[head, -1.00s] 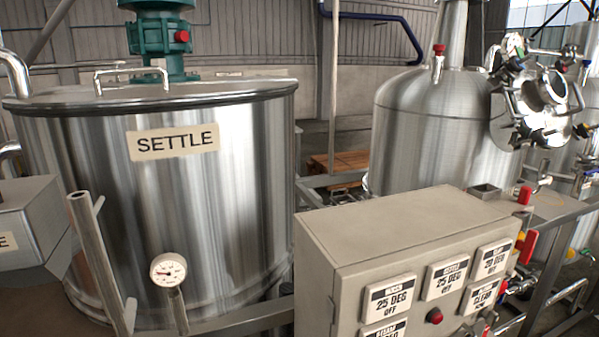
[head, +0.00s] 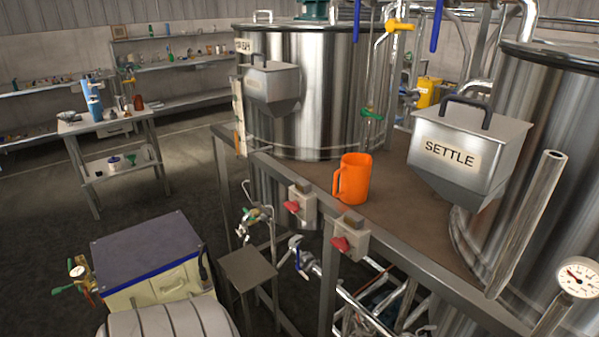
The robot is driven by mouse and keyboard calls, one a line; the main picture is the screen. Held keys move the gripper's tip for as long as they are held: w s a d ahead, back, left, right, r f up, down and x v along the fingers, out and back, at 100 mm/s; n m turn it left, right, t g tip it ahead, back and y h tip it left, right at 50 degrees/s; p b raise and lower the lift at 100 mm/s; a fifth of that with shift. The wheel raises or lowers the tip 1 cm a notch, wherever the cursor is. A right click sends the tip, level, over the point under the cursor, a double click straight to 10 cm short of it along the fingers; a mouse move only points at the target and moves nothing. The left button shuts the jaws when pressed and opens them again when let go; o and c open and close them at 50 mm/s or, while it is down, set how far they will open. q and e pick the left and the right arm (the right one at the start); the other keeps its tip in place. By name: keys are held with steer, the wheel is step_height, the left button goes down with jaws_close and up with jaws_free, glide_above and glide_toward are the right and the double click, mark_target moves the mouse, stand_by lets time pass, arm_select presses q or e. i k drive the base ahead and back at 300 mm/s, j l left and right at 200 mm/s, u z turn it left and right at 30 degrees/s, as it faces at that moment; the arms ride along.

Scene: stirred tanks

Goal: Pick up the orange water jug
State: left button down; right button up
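The orange water jug (head: 354,179) stands upright on the brown top of a raised metal platform (head: 400,220), close to its front edge. Its handle points left in the head view. It is between a large steel tank (head: 310,100) behind it to the left and a hopper labelled SETTLE (head: 463,155) to its right. Nothing is touching the jug. Neither of my grippers shows in the head view.
Grey boxes with red knobs (head: 297,206) are fixed on the platform edge below the jug. Pipes and valves (head: 300,255) run beneath. A dark-topped box (head: 150,250) stands at lower left. A small table (head: 105,125) with bottles is farther left, with open floor between.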

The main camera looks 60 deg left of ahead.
mark_target(354, 170)
steer(key=u, duration=1.5)
steer(key=i+j, duration=0.1)
steer(key=j, duration=0.35)
steer(key=i+j, duration=0.1)
steer(key=j, duration=0.3)
steer(key=z, duration=0.05)
